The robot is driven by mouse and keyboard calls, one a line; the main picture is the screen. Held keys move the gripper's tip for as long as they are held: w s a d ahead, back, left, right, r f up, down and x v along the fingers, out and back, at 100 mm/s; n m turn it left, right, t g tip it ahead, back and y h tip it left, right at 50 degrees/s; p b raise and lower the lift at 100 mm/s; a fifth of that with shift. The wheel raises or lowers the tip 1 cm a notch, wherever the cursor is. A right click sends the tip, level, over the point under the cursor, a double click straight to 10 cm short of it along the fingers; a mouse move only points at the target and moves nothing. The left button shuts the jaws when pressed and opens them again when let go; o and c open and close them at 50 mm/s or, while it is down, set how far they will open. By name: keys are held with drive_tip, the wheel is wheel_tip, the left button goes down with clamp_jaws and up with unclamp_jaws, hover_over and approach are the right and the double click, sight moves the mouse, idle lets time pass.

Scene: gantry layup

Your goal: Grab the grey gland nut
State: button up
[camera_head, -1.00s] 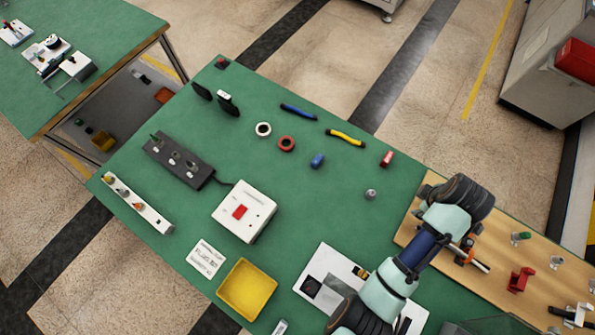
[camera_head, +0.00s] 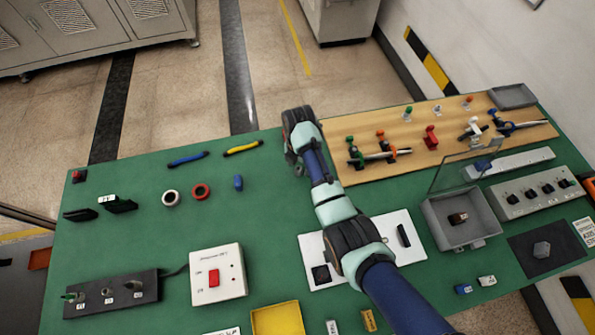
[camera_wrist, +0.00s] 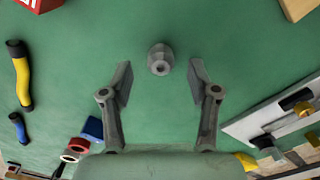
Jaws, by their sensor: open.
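The grey gland nut (camera_wrist: 160,58) stands on the green bench top in the wrist view. It lies between and just beyond the fingertips of my gripper (camera_wrist: 160,75). My gripper is open, with one finger on each side and a clear gap to the nut. Nothing is held. In the head view my gripper (camera_head: 292,163) is small and partly hidden below my wrist, over the bench near the wooden board. I cannot make out the gland nut there; my arm seems to hide it.
A red block (camera_wrist: 40,4) is at the wrist view's top left. Yellow-handled (camera_head: 243,148) and blue-handled (camera_head: 187,159) tools, rings and a blue piece (camera_head: 238,183) lie left of my arm. The wooden board (camera_head: 440,150) with clamps is to the right. Green surface around the nut is clear.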

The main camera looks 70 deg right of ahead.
sight(299, 169)
wheel_tip(299, 169, down, 3)
drive_tip(key=shift+f+b, duration=0.1)
drive_tip(key=shift+b, duration=0.2)
drive_tip(key=c, duration=1)
drive_tip(key=shift+c, duration=0.2)
wheel_tip(299, 169, up, 20)
drive_tip(key=p, duration=0.8)
drive_tip(key=shift+p, duration=0.3)
